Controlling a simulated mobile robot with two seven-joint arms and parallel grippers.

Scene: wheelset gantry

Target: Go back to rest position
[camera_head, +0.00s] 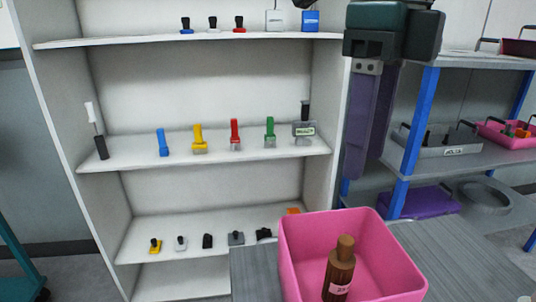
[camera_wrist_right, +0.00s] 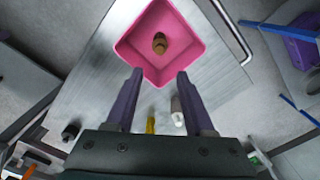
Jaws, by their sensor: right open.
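My right gripper (camera_head: 358,174) hangs at the upper right in the head view, its purple fingers pointing down in front of the shelf's right edge. In the right wrist view its two fingers (camera_wrist_right: 159,74) are spread apart with nothing between them. A pink bin (camera_head: 390,245) stands on the grey table, below and apart from the gripper. A brown bottle (camera_head: 340,272) with a pale label stands in it. The bin (camera_wrist_right: 125,47) and the bottle (camera_wrist_right: 160,43) also show beyond the fingertips in the wrist view. My left gripper is out of view.
A white shelf (camera_head: 200,138) holds several colored parts on its levels. At right, a blue-posted rack (camera_head: 411,130) carries a grey tray (camera_head: 440,147) and a pink tray (camera_head: 508,138). A yellow item (camera_wrist_right: 151,123) and a white item (camera_wrist_right: 178,106) lie near the fingers in the wrist view.

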